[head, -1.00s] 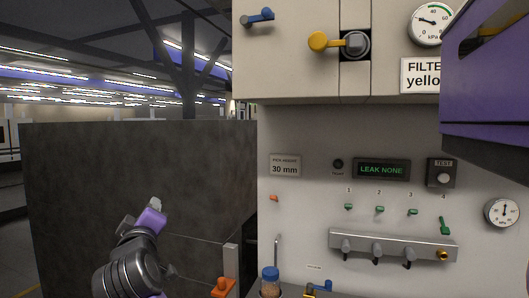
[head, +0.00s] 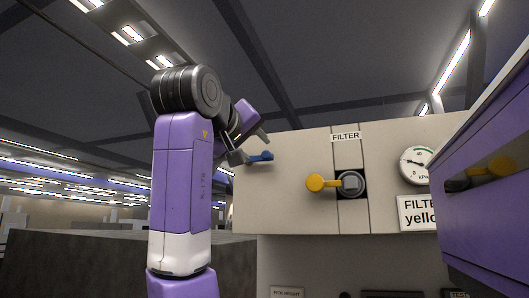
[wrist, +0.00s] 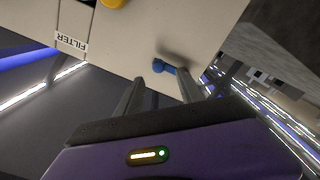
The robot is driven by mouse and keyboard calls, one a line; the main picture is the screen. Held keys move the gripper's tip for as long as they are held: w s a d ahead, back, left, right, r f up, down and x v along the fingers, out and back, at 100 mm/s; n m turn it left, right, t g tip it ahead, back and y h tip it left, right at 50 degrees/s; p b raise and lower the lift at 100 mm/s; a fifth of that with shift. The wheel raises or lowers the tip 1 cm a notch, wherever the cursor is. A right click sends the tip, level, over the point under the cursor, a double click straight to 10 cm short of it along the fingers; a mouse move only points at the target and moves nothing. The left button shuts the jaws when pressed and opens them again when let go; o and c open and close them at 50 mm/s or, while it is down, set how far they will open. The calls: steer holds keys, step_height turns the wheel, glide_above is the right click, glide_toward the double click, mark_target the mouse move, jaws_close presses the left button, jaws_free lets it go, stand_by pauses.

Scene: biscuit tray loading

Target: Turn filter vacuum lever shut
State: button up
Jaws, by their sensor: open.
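The yellow filter lever (head: 316,183) points left from its dark round hub (head: 352,184) on the beige panel, below the FILTER label (head: 346,136). Its yellow end also shows at the top edge of the wrist view (wrist: 113,3). A blue lever (head: 262,157) sits on the same panel, further left. My gripper (head: 251,146) is open and beside the blue lever, left of the yellow lever. In the wrist view my gripper's fingers (wrist: 161,78) stand on either side of the blue lever (wrist: 159,67). I cannot tell whether they touch it.
A round gauge (head: 418,164) and a partly hidden sign reading yellow (head: 417,213) are right of the filter lever. A purple housing (head: 487,220) with a yellow-ended handle (head: 498,167) juts in at the right. A dark grey wall (head: 70,262) stands lower left.

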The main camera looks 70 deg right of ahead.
mark_target(265, 154)
steer(key=d+p, duration=0.1)
steer(key=d, duration=0.3)
steer(key=d+p, duration=0.2)
steer(key=d, duration=0.1)
steer(key=shift+w+d, duration=0.2)
steer(key=shift+d, duration=0.15)
steer(key=shift+r, duration=0.1)
jaws_close()
stand_by(1.0)
